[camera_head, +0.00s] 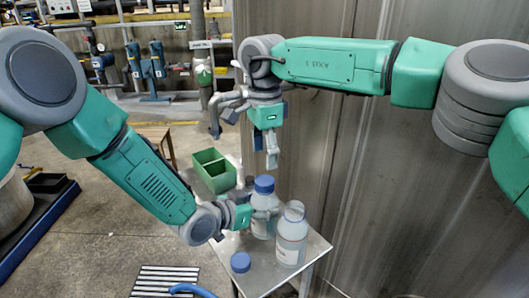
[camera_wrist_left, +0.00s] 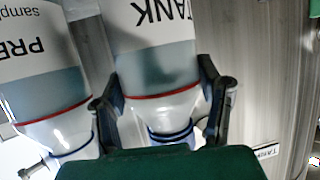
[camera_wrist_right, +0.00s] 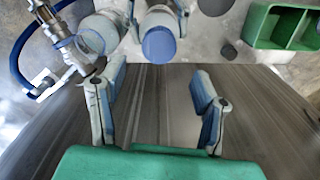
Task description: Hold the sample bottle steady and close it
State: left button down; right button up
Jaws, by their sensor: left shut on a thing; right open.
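The sample bottle labelled "TANK" (camera_wrist_left: 160,60) has a blue cap (camera_head: 264,184) on its top and stands upright on the small table (camera_head: 311,248). How tight the cap is cannot be told. My left gripper (camera_head: 255,216) is shut around this bottle; its fingers show on both sides of it in the left wrist view (camera_wrist_left: 160,105). My right gripper (camera_head: 271,158) is open and empty, pointing down above the capped bottle. In the right wrist view the blue cap (camera_wrist_right: 159,45) lies beyond the open fingers (camera_wrist_right: 155,100), apart from them.
An uncapped bottle (camera_head: 291,240) stands close beside the held one; its label begins "PRE" in the left wrist view (camera_wrist_left: 35,50). A loose blue cap (camera_head: 240,262) lies at the table's front left. A green divided crate (camera_head: 213,170) is behind. A metal wall (camera_head: 400,190) rises at right.

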aim_at(264, 179)
jog(key=shift+f, duration=4)
jog(key=c, duration=1.2)
jog(key=m, duration=1.5)
jog(key=shift+a, duration=0.1)
jog(key=o, duration=1.3)
